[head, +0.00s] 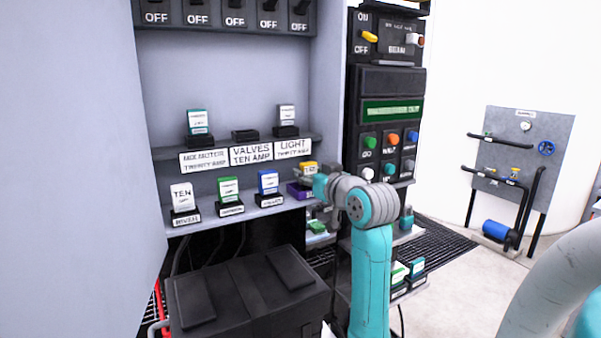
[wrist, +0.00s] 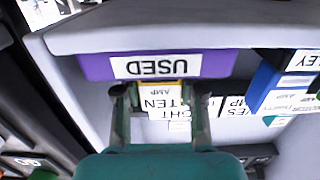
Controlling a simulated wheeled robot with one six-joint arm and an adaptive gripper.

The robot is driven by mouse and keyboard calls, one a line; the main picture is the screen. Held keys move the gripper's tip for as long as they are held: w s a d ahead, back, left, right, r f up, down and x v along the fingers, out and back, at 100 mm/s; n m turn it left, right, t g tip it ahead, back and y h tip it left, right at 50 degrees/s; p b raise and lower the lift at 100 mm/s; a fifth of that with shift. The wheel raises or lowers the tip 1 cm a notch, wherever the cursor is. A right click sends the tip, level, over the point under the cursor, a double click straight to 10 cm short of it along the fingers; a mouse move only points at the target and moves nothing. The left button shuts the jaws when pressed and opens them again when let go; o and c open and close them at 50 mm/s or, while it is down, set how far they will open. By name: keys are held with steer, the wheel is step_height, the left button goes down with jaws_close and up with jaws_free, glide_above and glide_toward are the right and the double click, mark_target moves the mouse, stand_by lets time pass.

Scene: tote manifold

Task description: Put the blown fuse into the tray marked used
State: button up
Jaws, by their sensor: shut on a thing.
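The fuse, with a yellow band and a white label reading TEN AMP, shows in the wrist view (wrist: 160,98) between the two fingers of my gripper (wrist: 160,108). My gripper is shut on it. In the head view the yellow fuse (head: 308,167) shows at my gripper (head: 316,177), partly hidden by it. The purple tray marked USED (wrist: 100,66) is right beside the fuse in the wrist view. In the head view the tray (head: 297,190) is at the right end of the lower shelf, just below the fuse. I cannot tell whether they touch.
Fuses with white (head: 182,197), green (head: 228,189) and blue (head: 268,182) colours stand left of the tray. On the upper shelf, the valves socket (head: 245,135) is empty between two fuses. A dark case (head: 245,295) is below. A button panel (head: 385,145) stands right.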

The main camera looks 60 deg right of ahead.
steer(key=shift+s+f, duration=0.1)
stand_by(0.3)
steer(key=o, duration=1.1)
